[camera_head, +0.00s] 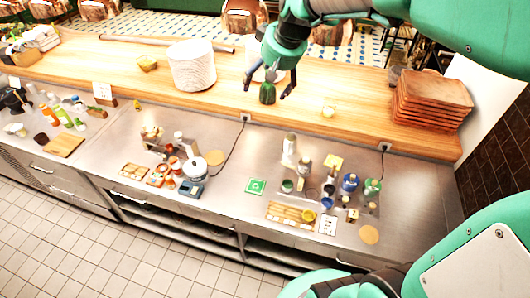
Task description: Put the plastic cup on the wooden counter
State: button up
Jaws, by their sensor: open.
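My gripper (268,92) is open over the wooden counter (120,67), its two dark fingers spread and pointing down. A small dark green, cup-like object (267,94) shows between the fingertips; it looks like the plastic cup. It appears upright at the counter, but I cannot tell whether its base touches the wood or whether the fingers touch it. A blue cup (350,183) and a green cup (371,187) stand on the lower steel worktop at the right.
A tall white plate stack (192,66) stands left of my gripper, and more white plates show behind it. Brown trays (432,100) are stacked at the right end. Bottles, jars and a scale (194,170) crowd parts of the steel worktop (235,205). The wood between gripper and trays is mostly clear.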

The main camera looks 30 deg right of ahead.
jog(key=s+a, duration=0.4)
jog(key=s, duration=0.4)
jog(key=s+a+f, duration=0.1)
jog(key=s+a, duration=0.3)
jog(key=s, duration=0.5)
jog(key=s+a+f, duration=0.1)
jog(key=s+a, duration=0.3)
jog(key=s, duration=0.5)
jog(key=shift+a+f, duration=0.25)
notch_tip(320, 180, down, 18)
jog(key=b, duration=1.8)
